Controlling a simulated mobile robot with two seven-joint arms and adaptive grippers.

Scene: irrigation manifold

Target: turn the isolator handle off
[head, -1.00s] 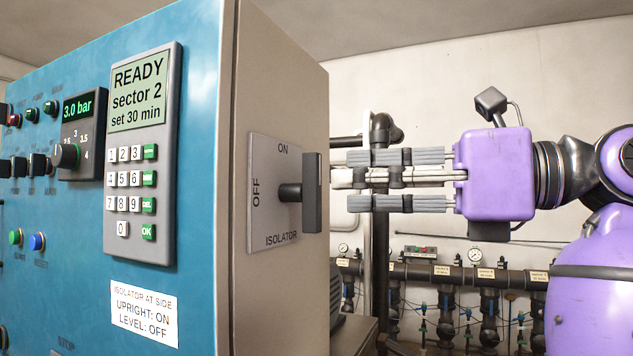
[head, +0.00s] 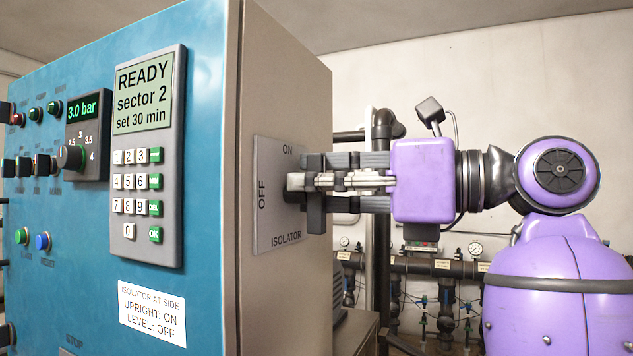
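The isolator handle (head: 316,218) is a dark grey bar standing upright on the light grey plate (head: 279,226) on the cabinet's side. The plate reads ON at the top, OFF at the left and ISOLATOR at the bottom. Whether the fingers press on the bar cannot be told.
The blue cabinet front (head: 215,290) carries a keypad panel (head: 150,150), a pressure dial (head: 72,157) and several buttons. A label (head: 152,313) reads "upright: on, level: off". Dark pipes (head: 383,240) and a valve manifold stand behind my arm. Free room lies below the gripper.

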